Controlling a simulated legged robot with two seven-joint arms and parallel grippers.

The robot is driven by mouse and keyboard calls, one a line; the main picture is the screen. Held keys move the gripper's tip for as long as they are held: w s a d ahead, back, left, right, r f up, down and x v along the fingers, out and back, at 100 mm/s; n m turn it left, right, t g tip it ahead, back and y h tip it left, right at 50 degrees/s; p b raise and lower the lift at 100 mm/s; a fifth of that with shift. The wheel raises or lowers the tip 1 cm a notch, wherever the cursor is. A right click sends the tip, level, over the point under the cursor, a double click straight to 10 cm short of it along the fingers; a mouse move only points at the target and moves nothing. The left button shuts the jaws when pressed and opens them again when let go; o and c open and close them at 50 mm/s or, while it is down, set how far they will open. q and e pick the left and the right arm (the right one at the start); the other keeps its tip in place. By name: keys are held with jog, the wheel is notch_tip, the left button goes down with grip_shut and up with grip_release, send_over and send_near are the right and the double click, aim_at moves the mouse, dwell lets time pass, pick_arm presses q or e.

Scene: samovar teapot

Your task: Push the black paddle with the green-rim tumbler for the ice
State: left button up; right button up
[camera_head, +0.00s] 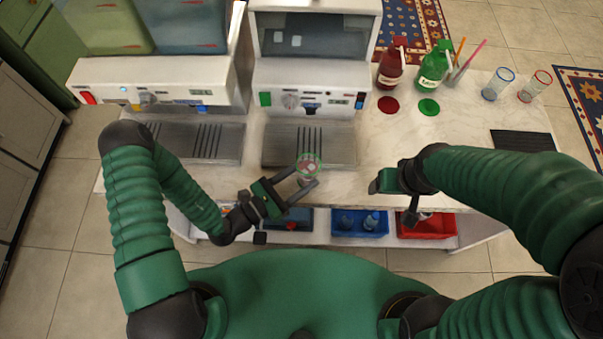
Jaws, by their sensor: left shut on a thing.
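The green-rim tumbler (309,161) is clear and stands upright between the fingers of my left gripper (304,184), which is shut on it. It is at the front of the right-hand dispenser (267,75), over the near end of its grey drip tray (345,150). Pale cubes show in that dispenser's window. I cannot clearly make out the black paddle; the tumbler is apart from the dispenser's front panel. My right gripper (408,205) is near the counter's front edge, pointing down, and its fingers are mostly hidden.
A second dispenser (160,85) stands at left. Red (392,65) and green (434,65) bottles, two tumblers with blue (497,84) and red (535,86) rims and a black mat (522,140) are at right. Blue (360,224) and red (427,227) bins sit below.

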pick_arm(q)
jog(key=shift+f+b, duration=0.35)
jog(key=shift+b, duration=0.9)
jog(key=shift+d+r, duration=0.1)
jog(key=shift+r, duration=0.25)
jog(key=shift+w+b, duration=0.8)
jog(key=shift+w, duration=5.8)
